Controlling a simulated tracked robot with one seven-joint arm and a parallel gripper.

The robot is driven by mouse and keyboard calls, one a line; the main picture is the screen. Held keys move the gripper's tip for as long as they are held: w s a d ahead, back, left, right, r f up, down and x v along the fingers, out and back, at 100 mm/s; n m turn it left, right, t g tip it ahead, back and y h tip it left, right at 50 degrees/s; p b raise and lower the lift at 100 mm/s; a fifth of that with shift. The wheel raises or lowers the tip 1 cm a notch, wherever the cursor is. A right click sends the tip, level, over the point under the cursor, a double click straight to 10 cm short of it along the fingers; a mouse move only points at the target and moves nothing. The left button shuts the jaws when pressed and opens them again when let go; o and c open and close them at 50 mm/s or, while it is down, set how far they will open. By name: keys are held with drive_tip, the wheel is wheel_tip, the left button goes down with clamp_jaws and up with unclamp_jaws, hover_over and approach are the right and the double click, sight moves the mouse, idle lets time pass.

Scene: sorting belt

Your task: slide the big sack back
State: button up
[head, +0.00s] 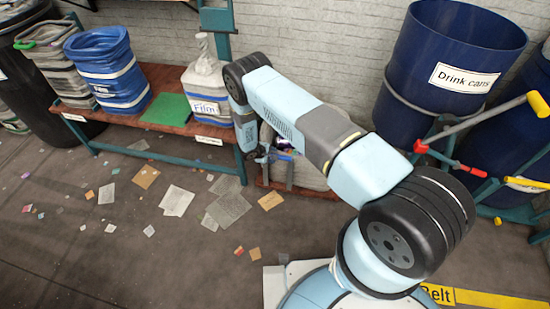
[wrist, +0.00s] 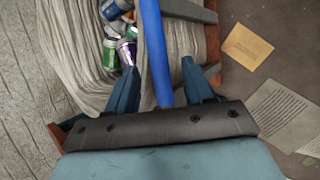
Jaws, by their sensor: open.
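A big grey, wrinkled sack (wrist: 75,35) with an open mouth fills the upper left of the wrist view. Drink cans (wrist: 122,28) show inside it. In the head view it is low against the wall, largely hidden behind my arm, with its cans (head: 284,148) partly showing. My gripper (wrist: 161,78) is open over the sack. A blue bar or strap (wrist: 155,50) runs between the two fingers. I cannot tell whether either finger touches it. In the head view my gripper (head: 262,155) hangs in front of the sack beside the bench.
A large blue "Drink cans" drum (head: 440,75) stands right. Papers (head: 177,200) litter the open floor in front.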

drive_tip(key=v, duration=1)
drive_tip(key=w+d+r+m, duration=0.1)
drive_tip(key=d+r+m, duration=0.15)
drive_tip(key=r, duration=1.05)
drive_tip(key=w+d+r+m+g, duration=0.15)
drive_tip(key=d+r, duration=0.25)
drive_tip(key=r, duration=0.8)
drive_tip(key=w+d+r+m, duration=0.2)
drive_tip(key=d+r, duration=0.2)
drive_tip(key=r, duration=0.9)
drive_tip(key=s+d+r+m+y, duration=0.15)
drive_tip(key=s+d+r, duration=0.3)
drive_tip(key=r, duration=0.55)
drive_tip(key=s+d+r+m+y, duration=0.1)
drive_tip(key=s+d+r+m, duration=0.1)
drive_tip(key=s+d+r, duration=0.5)
drive_tip(key=s+d+r+m+y, duration=0.1)
drive_tip(key=s+r, duration=0.4)
drive_tip(key=s, duration=0.4)
drive_tip(key=s+d+r+m+t+y, duration=0.1)
drive_tip(key=s+r, duration=0.4)
drive_tip(key=s, duration=0.5)
drive_tip(key=s+d+r+m+t+y, duration=0.1)
drive_tip(key=s+r+m+y, duration=0.1)
drive_tip(key=s+r, duration=0.3)
drive_tip(key=s, duration=0.4)
drive_tip(key=shift+s+d+r, duration=0.15)
drive_tip(key=shift+r, duration=0.2)
